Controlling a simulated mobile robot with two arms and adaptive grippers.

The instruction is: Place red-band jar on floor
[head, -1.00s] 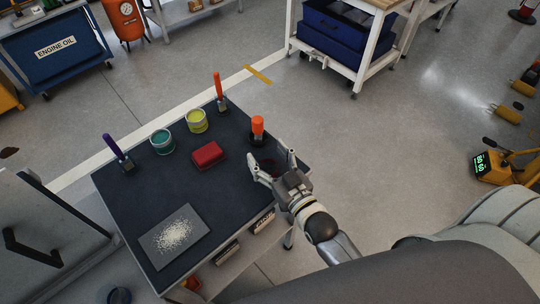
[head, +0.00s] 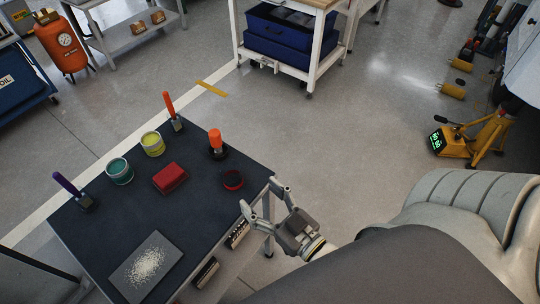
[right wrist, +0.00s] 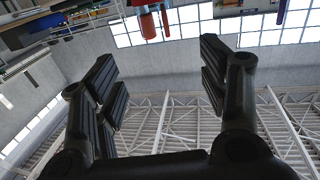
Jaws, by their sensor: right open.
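A short dark jar with a red band (head: 232,180) stands on the dark top of the workbench (head: 110,215), close to its right edge. My right gripper (head: 264,196) is open and empty beside the bench's right edge, to the lower right of the jar and apart from it. In the right wrist view the two fingers of my right gripper (right wrist: 165,90) are spread wide with nothing between them. The jar cannot be made out in that view. My left gripper is not in view.
On the bench are a red block (head: 169,178), a yellow can (head: 153,144), a teal can (head: 120,171), several upright-handled tools and a grey tray (head: 125,278) of white granules. Open grey floor (head: 330,150) lies right of the bench. A yellow jack (head: 470,140) stands farther right.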

